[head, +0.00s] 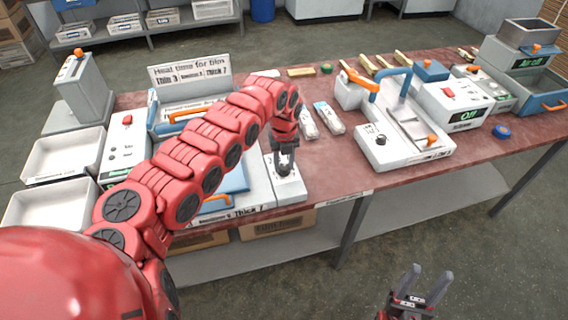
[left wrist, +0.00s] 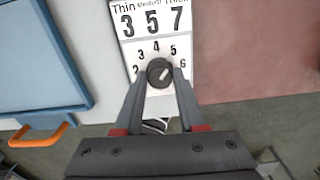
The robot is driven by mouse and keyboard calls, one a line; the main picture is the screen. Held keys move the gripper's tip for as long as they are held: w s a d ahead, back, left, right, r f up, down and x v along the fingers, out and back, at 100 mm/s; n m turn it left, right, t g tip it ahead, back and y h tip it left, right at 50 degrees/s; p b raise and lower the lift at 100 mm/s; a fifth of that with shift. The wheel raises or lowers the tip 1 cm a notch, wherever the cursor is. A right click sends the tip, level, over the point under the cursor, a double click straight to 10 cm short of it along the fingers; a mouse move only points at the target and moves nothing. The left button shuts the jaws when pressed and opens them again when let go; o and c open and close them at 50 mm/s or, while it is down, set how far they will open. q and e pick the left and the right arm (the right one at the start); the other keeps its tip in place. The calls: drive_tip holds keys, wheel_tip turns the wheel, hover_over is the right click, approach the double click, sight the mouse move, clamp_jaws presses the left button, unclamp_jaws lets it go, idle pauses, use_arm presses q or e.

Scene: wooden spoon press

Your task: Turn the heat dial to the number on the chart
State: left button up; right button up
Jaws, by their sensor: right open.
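The heat dial (left wrist: 159,72) is a dark round knob with a light pointer mark on a white panel. Numbers 2 to 6 show around it; the exact pointer reading is unclear. Above it in the left wrist view, a label (left wrist: 152,20) reads Thin 3, Medium 5, Thick 7. My left gripper (left wrist: 160,73) has one finger on each side of the dial, close against it. In the head view my left gripper (head: 284,165) hides the dial. The chart (head: 188,70) stands at the back, headed "Heat time for film". My right gripper (head: 426,285) is open and empty before the table.
The blue sealer (left wrist: 38,55) with an orange handle (left wrist: 40,136) lies left of the dial panel. White trays (head: 62,157) stand at the left. Another press (head: 402,130) stands right of the wrapped packets (head: 328,117). The red tabletop (head: 335,170) is clear near its front edge.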

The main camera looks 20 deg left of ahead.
sight(284, 166)
use_arm(q)
drive_tip(key=o, duration=0.4)
drive_tip(key=shift+r, duration=0.55)
wheel_tip(284, 166, up, 16)
drive_tip(key=b, duration=0.2)
drive_tip(key=shift+r+b, duration=0.2)
drive_tip(key=shift+b, duration=0.2)
drive_tip(key=shift+f, duration=0.1)
